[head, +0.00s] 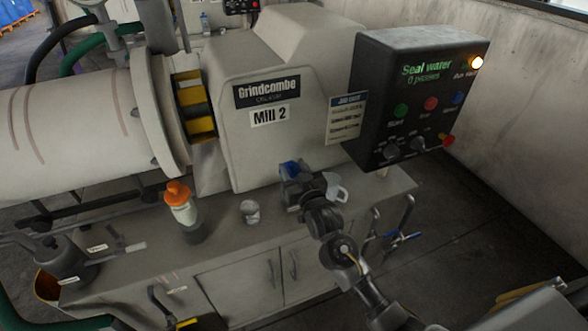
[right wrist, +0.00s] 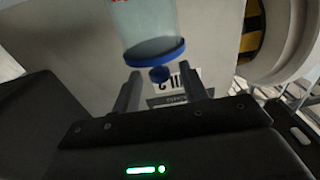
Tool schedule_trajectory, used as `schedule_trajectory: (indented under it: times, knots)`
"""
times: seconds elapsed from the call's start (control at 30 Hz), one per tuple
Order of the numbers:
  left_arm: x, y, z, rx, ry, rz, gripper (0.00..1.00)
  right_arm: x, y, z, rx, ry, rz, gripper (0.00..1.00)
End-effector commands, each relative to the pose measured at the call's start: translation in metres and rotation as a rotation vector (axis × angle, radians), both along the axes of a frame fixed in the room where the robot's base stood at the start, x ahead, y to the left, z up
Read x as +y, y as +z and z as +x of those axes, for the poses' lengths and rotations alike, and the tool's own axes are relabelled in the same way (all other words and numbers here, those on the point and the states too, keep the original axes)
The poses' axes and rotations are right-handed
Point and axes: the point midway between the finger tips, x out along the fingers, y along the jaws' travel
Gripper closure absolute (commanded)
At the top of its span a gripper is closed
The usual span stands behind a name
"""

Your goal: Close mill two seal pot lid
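In the right wrist view, which is upside down, a clear pot (right wrist: 150,22) has a blue lid or rim (right wrist: 155,53) with a small blue knob (right wrist: 159,74). My right gripper (right wrist: 161,82) is open, with one finger to each side of the knob. I cannot tell whether either finger touches it. In the head view, my right gripper (head: 296,182) is over the bench in front of the Mill 2 housing. A blue part (head: 291,168) shows just beyond it, and the gripper hides most of the pot. The lid's seating is unclear. My left gripper is not in view.
The Mill 2 housing (head: 275,140) rises behind the bench (head: 120,270). The dark Seal water panel (head: 385,90) stands right of the gripper. An orange-capped bottle (head: 180,207) and a small pale jar (head: 250,211) stand to its left. A grey ring-like piece (head: 338,189) is close beside it.

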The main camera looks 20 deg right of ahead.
Motion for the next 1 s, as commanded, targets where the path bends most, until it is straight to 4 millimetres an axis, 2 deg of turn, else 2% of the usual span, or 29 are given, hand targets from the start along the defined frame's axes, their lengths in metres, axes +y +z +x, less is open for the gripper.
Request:
schedule_trajectory:
  times: [0.23,0.37,0.8,1.0]
  knots:
    - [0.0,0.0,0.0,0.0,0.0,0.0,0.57,0.0,0.0,0.0,0.001,0.0,0.0,0.56]
    - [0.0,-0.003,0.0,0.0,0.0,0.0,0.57,0.0,-0.002,-0.009,0.001,0.0,0.001,0.56]
    - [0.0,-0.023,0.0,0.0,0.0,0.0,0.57,-0.005,-0.004,-0.089,0.0,0.0,0.001,0.56]
    - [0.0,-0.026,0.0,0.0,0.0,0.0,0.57,-0.006,-0.002,-0.106,0.001,0.0,0.0,0.56]
